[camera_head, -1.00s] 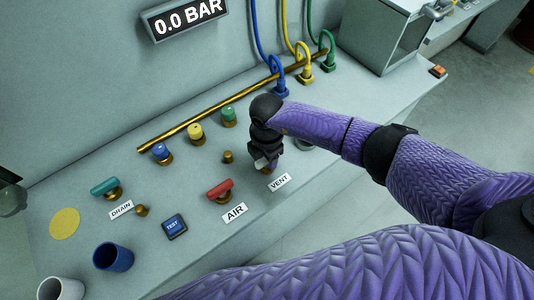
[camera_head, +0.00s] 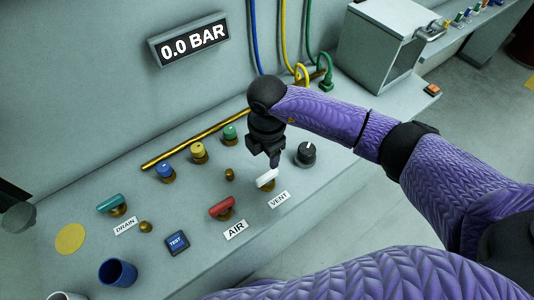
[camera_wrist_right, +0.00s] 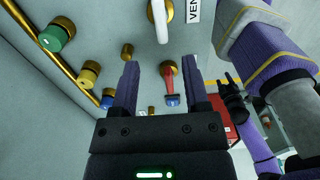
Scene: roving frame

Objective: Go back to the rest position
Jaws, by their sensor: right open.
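My right gripper (camera_head: 274,160) is above the panel, close to the white VENT handle (camera_head: 266,178). In the right wrist view its two fingers (camera_wrist_right: 163,85) are apart with nothing held between them. That view also shows the white handle (camera_wrist_right: 160,20) beyond the fingertips and the red AIR handle (camera_wrist_right: 170,82) farther off between the fingers. In the head view I cannot tell whether a fingertip touches the white handle. My left gripper seems to show small and dark in the right wrist view (camera_wrist_right: 234,100); its jaws are unclear.
The panel holds a red AIR handle (camera_head: 222,207), a teal DRAIN handle (camera_head: 111,203), a TEST button (camera_head: 177,243), a black knob (camera_head: 306,153) and a blue cup (camera_head: 117,272). A brass pipe (camera_head: 200,136) and hoses stand behind. A display (camera_head: 189,40) reads 0.0 BAR.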

